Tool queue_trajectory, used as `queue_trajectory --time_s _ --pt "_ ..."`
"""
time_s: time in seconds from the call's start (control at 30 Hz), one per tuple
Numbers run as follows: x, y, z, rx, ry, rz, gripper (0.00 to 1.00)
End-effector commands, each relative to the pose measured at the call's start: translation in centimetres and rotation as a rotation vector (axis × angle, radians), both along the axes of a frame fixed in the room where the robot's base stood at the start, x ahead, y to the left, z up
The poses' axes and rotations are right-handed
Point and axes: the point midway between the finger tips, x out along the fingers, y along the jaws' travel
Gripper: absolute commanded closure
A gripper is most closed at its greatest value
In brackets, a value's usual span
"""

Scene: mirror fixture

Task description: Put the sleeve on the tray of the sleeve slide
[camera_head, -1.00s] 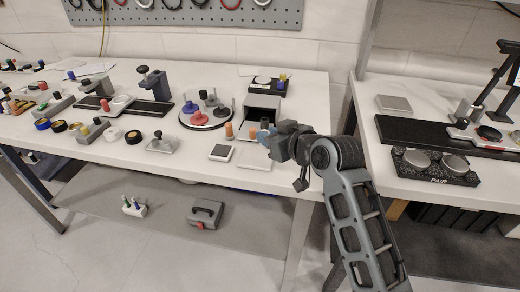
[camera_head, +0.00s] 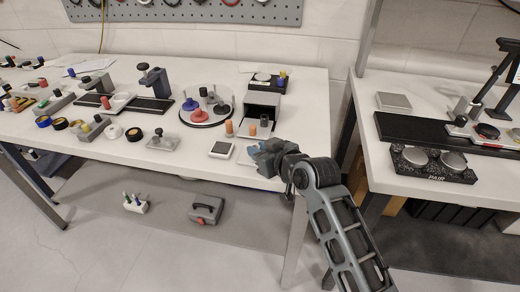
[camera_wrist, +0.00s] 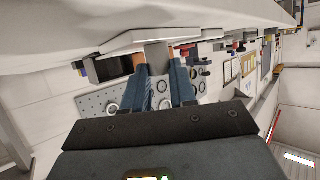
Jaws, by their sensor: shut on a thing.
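My gripper (camera_head: 260,152) is near the front edge of the main table. In the wrist view its blue fingers (camera_wrist: 164,78) are shut on a light grey upright piece, which looks like the sleeve (camera_wrist: 157,55). The sleeve's end is at or close to a flat white plate (camera_wrist: 120,43); I cannot tell whether they touch. In the head view my gripper hides the sleeve and part of the plate (camera_head: 243,158). The grey box with a dark opening and a tray in front (camera_head: 251,131) looks like the sleeve slide. It stands just behind my gripper.
An orange cylinder (camera_head: 229,127) stands left of the tray, with another orange cylinder (camera_head: 252,130) and a dark cylinder (camera_head: 265,121) at the tray. A small scale-like square (camera_head: 221,150) lies left of my gripper. A round turntable (camera_head: 206,118) with coloured pieces stands further back.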

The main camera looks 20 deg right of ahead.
Motion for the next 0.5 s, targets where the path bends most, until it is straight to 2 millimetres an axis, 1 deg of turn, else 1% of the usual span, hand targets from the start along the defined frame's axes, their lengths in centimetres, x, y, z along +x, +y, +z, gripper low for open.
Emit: queue_trajectory --time_s 0.03,0.27,0.5 --pt "0.0 0.0 -0.05 0.0 0.0 0.0 0.71" --pt "-0.01 0.0 -0.02 0.0 0.0 0.0 0.49" --pt "-0.01 0.0 -0.04 0.0 0.0 0.0 0.48"
